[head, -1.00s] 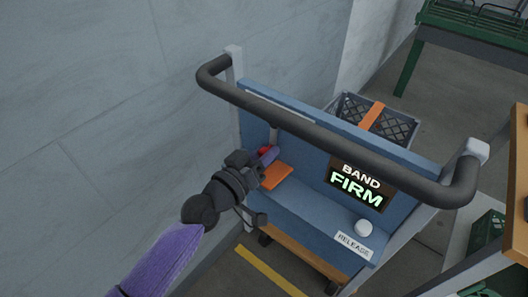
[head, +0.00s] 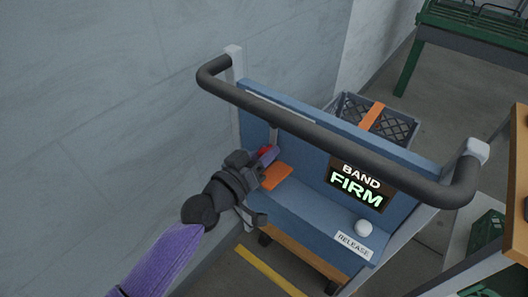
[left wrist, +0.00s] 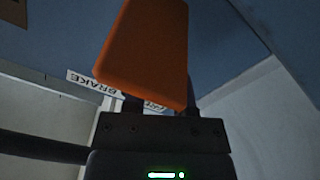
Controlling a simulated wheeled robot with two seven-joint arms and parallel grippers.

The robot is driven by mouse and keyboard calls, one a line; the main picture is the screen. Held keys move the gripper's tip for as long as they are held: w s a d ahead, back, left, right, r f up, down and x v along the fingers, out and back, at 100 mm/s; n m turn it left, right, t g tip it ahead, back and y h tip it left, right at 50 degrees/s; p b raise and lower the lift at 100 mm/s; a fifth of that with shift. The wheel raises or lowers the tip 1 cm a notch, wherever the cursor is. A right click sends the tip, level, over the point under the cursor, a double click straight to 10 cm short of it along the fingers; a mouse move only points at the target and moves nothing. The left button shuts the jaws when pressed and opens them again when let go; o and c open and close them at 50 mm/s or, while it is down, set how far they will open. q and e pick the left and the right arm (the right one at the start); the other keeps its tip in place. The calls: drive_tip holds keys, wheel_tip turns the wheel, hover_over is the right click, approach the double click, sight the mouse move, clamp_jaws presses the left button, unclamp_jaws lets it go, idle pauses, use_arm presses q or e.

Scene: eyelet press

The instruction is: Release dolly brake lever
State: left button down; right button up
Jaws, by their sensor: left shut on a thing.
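A dolly with a blue panel (head: 300,133) and a dark push bar (head: 330,133) stands before me. My right gripper is not in view.
A lit sign (head: 357,186) reads "BAND FIRM". A white knob (head: 364,228) stands by a "RELEASE" label (head: 354,245). A dark crate (head: 397,129) with an orange band (head: 371,116) is behind the panel. A grey wall (head: 110,90) is close on the left.

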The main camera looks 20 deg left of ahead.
sight(264, 134)
use_arm(q)
drive_tip(key=shift+w+a+m, duration=0.1)
drive_tip(key=shift+a+m, duration=0.15)
drive_tip(key=shift+m, duration=0.35)
drive_tip(key=m, duration=0.1)
drive_tip(key=a+m, duration=0.1)
drive_tip(key=r+m+p, duration=0.1)
drive_tip(key=shift+w+a, duration=0.3)
drive_tip(key=shift+a, duration=0.1)
drive_tip(key=shift+w+a+m, duration=0.15)
drive_tip(key=shift+a+m, duration=0.1)
drive_tip(key=shift+m, duration=0.55)
drive_tip(key=shift+c, duration=2)
unclamp_jaws()
